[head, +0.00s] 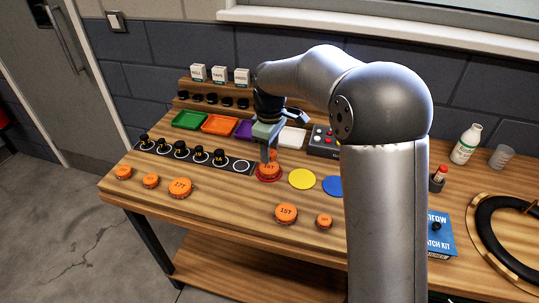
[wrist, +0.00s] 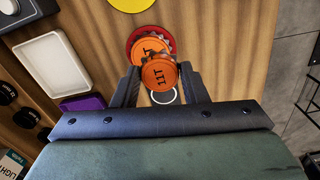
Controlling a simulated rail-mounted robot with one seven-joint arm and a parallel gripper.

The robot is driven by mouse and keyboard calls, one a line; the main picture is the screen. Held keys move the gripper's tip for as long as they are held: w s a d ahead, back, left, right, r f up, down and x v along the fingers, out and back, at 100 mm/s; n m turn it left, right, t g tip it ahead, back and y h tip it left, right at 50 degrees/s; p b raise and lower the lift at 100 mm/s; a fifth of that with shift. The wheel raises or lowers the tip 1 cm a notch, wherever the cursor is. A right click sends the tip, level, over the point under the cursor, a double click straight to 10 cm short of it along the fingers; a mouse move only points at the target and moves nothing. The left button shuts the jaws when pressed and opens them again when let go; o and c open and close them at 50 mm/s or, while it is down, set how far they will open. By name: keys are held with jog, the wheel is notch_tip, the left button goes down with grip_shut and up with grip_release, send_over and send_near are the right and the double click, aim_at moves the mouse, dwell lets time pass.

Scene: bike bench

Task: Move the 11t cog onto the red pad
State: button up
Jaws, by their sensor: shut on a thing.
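My gripper (head: 268,153) is shut on the 11t cog, a small orange toothed disc whose 11T label shows in the wrist view (wrist: 160,76). In the head view my fingers mostly hide it. A larger orange cog (head: 268,171) lies on the red pad (head: 267,179); its label is hard to read. In the wrist view this larger cog (wrist: 151,47) is partly behind the 11t cog, and the red pad (wrist: 131,44) shows around it. The held cog is over or close to the larger one; I cannot tell whether they touch.
A yellow pad (head: 302,179) and a blue pad (head: 333,186) are clear beside the red pad. More orange cogs, including 15T (head: 286,213) and 17T (head: 180,188), lie near the front edge. Behind are coloured trays (head: 220,124) and a black strip (head: 180,152) with knobs.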

aim_at(269, 167)
jog(key=shift+w+a+f, duration=0.1)
jog(key=shift+w+f, duration=0.65)
jog(key=shift+f, duration=0.15)
jog(key=shift+w+f, duration=0.15)
jog(key=shift+f, duration=1.55)
jog(key=shift+f, duration=0.1)
jog(key=o, duration=1)
jog(key=shift+c, duration=0.2)
notch_tip(269, 167, up, 12)
jog(key=shift+f, duration=0.2)
jog(key=shift+r, duration=0.35)
